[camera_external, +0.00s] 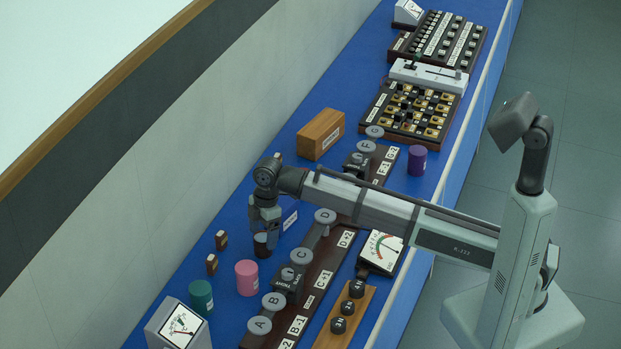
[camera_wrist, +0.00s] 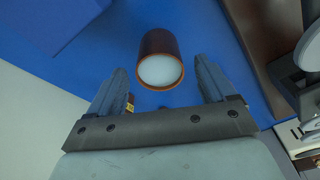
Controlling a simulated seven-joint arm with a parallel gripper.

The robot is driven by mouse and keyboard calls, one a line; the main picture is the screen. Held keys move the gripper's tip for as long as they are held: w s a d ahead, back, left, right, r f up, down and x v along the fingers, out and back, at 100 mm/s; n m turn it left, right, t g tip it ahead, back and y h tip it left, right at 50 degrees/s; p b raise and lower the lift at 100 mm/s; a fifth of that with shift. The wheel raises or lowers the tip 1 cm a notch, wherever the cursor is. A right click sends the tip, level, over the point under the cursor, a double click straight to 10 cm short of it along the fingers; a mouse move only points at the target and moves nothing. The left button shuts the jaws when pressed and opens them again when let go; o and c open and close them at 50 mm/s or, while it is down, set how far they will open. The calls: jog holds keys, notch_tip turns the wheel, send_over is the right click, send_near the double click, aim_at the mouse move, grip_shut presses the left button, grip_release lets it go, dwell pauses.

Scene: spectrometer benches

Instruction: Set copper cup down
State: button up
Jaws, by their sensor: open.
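The copper cup (camera_wrist: 159,46) is a brown cylinder with a pale round end facing the wrist camera. In the wrist view it lies between and slightly beyond the two spread fingertips (camera_wrist: 160,66), with blue showing on both sides. In the external view the cup (camera_external: 262,249) appears upright on the blue bench, directly under my gripper (camera_external: 264,232). The gripper points down and is open. The fingers hide the cup's upper part in the external view. Its exact contact with the bench is too small to tell.
A pink cylinder (camera_external: 247,278) and green cylinder (camera_external: 201,297) stand nearby, with two small dark blocks (camera_external: 221,240) to the left. A dark rail with lettered discs (camera_external: 325,216) runs to the right. A wooden box (camera_external: 320,134) stands behind. Bare blue bench surrounds the cup.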

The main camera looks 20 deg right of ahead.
notch_tip(320, 180, up, 8)
jog(key=d, duration=0.1)
jog(key=shift+r, duration=0.25)
jog(key=shift+w, duration=0.15)
